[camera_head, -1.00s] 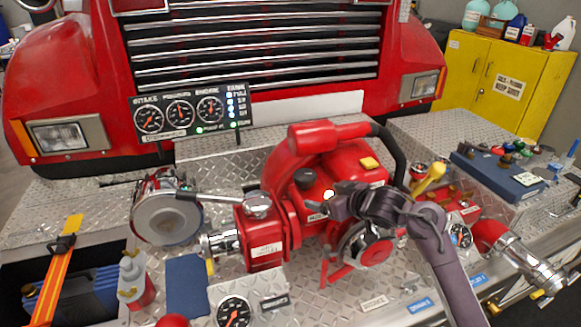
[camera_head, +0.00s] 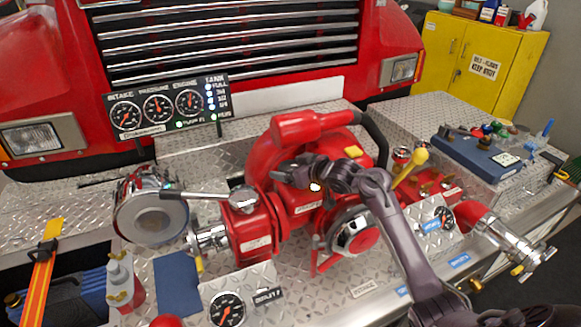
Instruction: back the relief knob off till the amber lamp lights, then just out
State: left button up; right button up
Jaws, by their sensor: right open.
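The red pump (camera_head: 262,160) stands in the middle of the diamond-plate bumper. My right gripper (camera_head: 281,172) is in front of its upper body, its arm coming from the lower right. It is open, with no object visible between its fingers. A small bright light (camera_head: 315,187) glows whitish with a warm edge beside the gripper; it may be the amber lamp, but I cannot be sure of its colour. I cannot pick out the relief knob for certain; the gripper and wrist cover part of the pump face. My left gripper is not in view.
A gauge panel (camera_head: 167,106) stands behind at left. A chrome lever (camera_head: 205,196) reaches toward the pump. A yellow-handled lever (camera_head: 411,172) stands close to my right arm. A round chrome-and-red cap (camera_head: 354,236) is below the wrist. A blue case (camera_head: 478,157) lies at right.

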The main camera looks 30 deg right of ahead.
jog(key=shift+f, duration=0.1)
jog(key=c, duration=0.9)
jog(key=shift+a+m+h+p, duration=0.1)
jog(key=shift+m+h+p, duration=0.3)
jog(key=shift+h, duration=0.1)
jog(key=shift+c, duration=0.3)
jog(key=shift+m+h, duration=0.5)
jog(key=shift+h, duration=0.1)
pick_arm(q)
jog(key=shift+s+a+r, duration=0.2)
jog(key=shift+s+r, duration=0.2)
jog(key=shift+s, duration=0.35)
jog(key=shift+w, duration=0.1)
pick_arm(e)
jog(key=shift+w, duration=0.1)
jog(key=o, duration=1)
jog(key=shift+c, duration=0.2)
